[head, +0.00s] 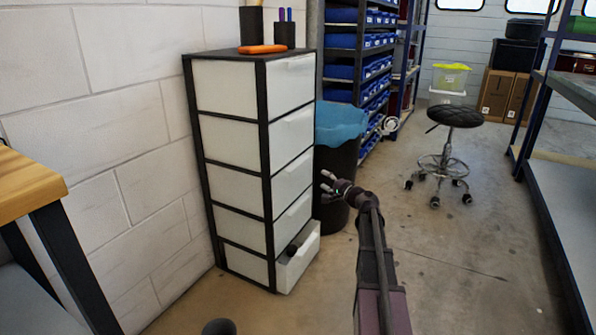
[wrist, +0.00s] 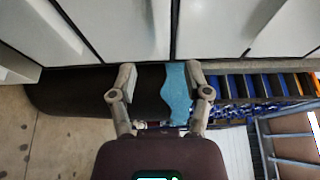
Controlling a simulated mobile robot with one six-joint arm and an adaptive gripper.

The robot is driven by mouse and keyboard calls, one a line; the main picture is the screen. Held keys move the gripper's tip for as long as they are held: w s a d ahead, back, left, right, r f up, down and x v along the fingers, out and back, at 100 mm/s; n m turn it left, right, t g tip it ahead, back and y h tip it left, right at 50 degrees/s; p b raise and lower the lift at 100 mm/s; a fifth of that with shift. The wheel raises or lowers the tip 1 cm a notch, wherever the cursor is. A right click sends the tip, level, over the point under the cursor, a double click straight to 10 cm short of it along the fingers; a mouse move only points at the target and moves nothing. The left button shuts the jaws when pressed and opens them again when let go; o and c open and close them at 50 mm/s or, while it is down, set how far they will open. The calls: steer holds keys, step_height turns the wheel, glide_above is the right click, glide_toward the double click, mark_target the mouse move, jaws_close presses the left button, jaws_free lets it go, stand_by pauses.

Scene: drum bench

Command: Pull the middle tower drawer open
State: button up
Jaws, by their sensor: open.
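The drawer tower (head: 267,165) is a tall black frame with several white drawers, standing against the wall at the left of centre in the head view. Its middle drawer (head: 292,183) is shut and flush with the fronts around it. In the wrist view, the white drawer fronts (wrist: 215,30) lie sideways across the top. My gripper (head: 323,181) is open and empty, to the right of the tower at about the middle drawer's height. Its two fingers (wrist: 160,70) are spread and point towards the fronts, with nothing between them. Contact with the tower does not show.
The bottom drawer (head: 299,265) stands partly open with a dark object in it. A black bin (head: 335,160) with a blue liner stands close behind my gripper. Cups and an orange item (head: 262,49) sit on the tower.

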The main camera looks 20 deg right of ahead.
mark_target(300, 167)
steer(key=shift+w, duration=0.1)
steer(key=x, duration=1.3)
steer(key=shift+w+a, duration=0.25)
jaws_close()
steer(key=shift+a, duration=0.35)
steer(key=shift+s+d, duration=0.1)
steer(key=shift+d, duration=0.05)
